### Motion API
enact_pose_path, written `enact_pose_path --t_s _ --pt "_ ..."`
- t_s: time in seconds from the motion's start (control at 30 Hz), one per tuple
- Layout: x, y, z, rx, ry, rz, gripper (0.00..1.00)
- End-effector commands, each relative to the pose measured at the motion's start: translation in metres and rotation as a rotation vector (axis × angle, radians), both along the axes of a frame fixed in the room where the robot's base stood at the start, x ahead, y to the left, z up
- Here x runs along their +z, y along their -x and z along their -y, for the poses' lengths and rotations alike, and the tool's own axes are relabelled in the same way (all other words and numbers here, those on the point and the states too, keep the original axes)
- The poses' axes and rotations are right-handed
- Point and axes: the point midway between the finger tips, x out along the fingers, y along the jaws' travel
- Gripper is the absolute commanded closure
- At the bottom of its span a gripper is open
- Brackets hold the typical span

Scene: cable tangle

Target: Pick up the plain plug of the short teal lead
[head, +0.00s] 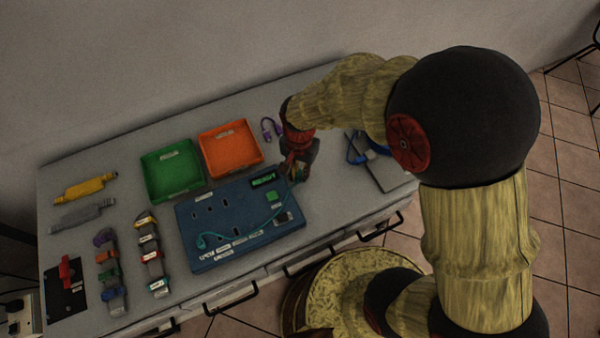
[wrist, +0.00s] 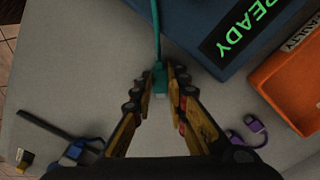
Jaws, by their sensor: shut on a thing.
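The teal lead's plug (wrist: 160,80) sits between the fingertips of my gripper (wrist: 160,86) in the wrist view, and the jaws are shut on it. Its end looks pale and its cord (wrist: 157,35) runs up out of that view. In the head view my gripper (head: 297,172) is at the right end of the blue test board, hiding most of the plug. The teal lead (head: 262,229) curves across the board to its other end (head: 202,241) near the front left.
The blue board (head: 230,255) has a lit READY display (head: 264,181). Green (head: 172,198) and orange (head: 253,161) trays stand behind it. A purple cable (head: 267,129) and a blue cable (head: 354,153) lie nearby. Strapped cable bundles (head: 108,275) lie at the left.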

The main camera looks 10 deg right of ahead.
Motion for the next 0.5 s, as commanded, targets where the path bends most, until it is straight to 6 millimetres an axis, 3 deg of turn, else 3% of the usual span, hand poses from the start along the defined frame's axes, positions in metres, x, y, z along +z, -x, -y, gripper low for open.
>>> enact_pose_path --t_s 0.17,0.37,0.5 --pt "0.008 0.000 0.000 0.000 0.000 0.001 0.97" --pt "0.033 -0.001 0.000 0.000 0.000 0.004 0.97" --pt "0.057 0.016 -0.010 0.004 -0.001 0.004 0.97"
